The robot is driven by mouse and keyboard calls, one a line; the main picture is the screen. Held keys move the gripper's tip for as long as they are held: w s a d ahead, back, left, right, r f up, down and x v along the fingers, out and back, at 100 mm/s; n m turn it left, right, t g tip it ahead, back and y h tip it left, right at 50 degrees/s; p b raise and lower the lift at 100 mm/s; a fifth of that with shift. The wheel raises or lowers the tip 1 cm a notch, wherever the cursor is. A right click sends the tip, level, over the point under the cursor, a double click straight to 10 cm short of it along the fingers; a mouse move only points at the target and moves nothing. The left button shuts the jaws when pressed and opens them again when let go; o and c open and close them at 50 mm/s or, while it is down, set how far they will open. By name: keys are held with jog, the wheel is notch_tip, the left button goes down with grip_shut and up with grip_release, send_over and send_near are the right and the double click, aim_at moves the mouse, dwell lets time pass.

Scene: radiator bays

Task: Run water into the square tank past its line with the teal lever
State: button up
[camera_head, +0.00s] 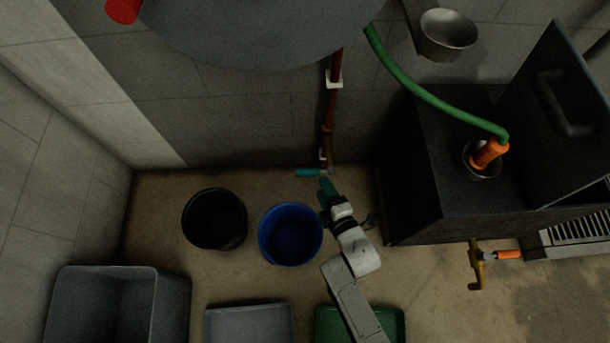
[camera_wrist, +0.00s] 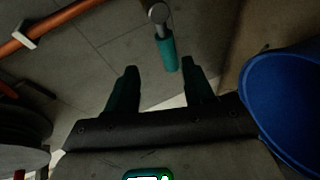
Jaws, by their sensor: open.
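The teal lever (camera_head: 312,172) sits low on the reddish-brown pipe at the back wall, above the floor. In the wrist view the teal lever (camera_wrist: 167,52) hangs from a grey round fitting, just beyond and between my fingertips. My gripper (camera_head: 326,187) is open and empty, close to the lever; its two dark teal fingers (camera_wrist: 159,66) stand apart with a gap between them. A grey square-cornered tub (camera_head: 105,305) stands at the lower left. I cannot tell whether it is the square tank; no fill line or water shows.
A blue bucket (camera_head: 290,235) and a black bucket (camera_head: 215,219) stand left of my arm. A black cabinet (camera_head: 408,165) is close on the right, with a green hose (camera_head: 418,88) over it. A brass tap (camera_head: 476,266) has an orange handle. Grey and green trays lie in front.

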aim_at(313, 172)
jog(key=w+a+f+n+b, duration=0.1)
jog(key=w+a+f+b, duration=0.2)
jog(key=w, duration=0.6)
jog(key=shift+w+a+f+n+t+y+b, duration=0.2)
jog(key=shift+a+f+n+t+y+b, duration=0.15)
jog(key=shift+a+b, duration=1.15)
jog(key=shift+d+b, duration=0.4)
grip_shut()
